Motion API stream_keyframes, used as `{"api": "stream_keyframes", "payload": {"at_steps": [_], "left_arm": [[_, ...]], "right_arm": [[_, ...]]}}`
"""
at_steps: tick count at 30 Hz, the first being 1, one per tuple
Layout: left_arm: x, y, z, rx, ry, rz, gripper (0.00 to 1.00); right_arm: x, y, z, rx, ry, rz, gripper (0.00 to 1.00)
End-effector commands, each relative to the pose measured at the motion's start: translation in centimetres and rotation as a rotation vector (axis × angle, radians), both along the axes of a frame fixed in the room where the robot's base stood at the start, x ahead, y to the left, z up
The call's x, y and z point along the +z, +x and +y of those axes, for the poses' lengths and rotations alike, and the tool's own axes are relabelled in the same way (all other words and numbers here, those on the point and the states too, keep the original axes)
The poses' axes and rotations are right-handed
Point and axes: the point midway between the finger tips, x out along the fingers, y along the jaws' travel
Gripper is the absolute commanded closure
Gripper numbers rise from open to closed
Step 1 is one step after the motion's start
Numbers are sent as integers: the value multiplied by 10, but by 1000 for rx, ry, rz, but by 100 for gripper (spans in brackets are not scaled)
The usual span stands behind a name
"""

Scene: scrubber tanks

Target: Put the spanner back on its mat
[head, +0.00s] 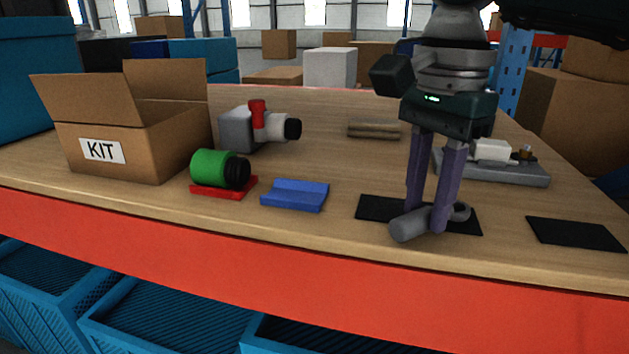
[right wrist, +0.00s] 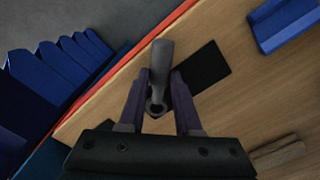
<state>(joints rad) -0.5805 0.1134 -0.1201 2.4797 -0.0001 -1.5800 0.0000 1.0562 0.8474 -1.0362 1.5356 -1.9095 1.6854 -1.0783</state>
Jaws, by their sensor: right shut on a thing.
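The grey spanner (head: 412,224) is between the fingers of my right gripper (head: 428,218), which is shut on it. Its thick end points left and towards the front edge in the head view; its ring end is at the right. In the right wrist view the spanner (right wrist: 161,66) lies between the fingertips (right wrist: 158,92). A black mat (head: 375,208) lies on the table just behind and under the spanner. In the right wrist view this mat (right wrist: 208,66) shows to the right of the spanner. I cannot tell the exact height of the spanner above it. My left gripper is not in view.
A second black mat (head: 575,234) lies bare at the right. A blue cradle (head: 295,194), a green cylinder (head: 211,168) on a red holder, and the KIT box (head: 140,135) stand left. A grey tray (head: 515,175) with parts and a wooden block (head: 374,130) are behind.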

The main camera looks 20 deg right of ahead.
Motion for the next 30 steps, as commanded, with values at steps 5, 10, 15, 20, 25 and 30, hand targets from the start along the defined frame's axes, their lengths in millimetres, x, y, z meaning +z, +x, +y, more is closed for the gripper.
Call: {"api": "stream_keyframes", "payload": {"at_steps": [5, 10, 15, 20, 25, 30], "left_arm": [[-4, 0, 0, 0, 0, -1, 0], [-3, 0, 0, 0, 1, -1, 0], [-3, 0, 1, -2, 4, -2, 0], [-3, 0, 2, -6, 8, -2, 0], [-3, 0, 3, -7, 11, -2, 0], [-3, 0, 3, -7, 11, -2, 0]], "right_arm": [[-5, 0, 0, 0, 0, 0, 100], [-4, 0, 0, 0, 0, 0, 52], [-4, 0, 0, 0, 0, 0, 33], [-4, 0, 0, 0, 0, 0, 33], [1, 0, 0, 0, 0, -2, 33], [30, 1, 0, 0, 0, -5, 33]]}}
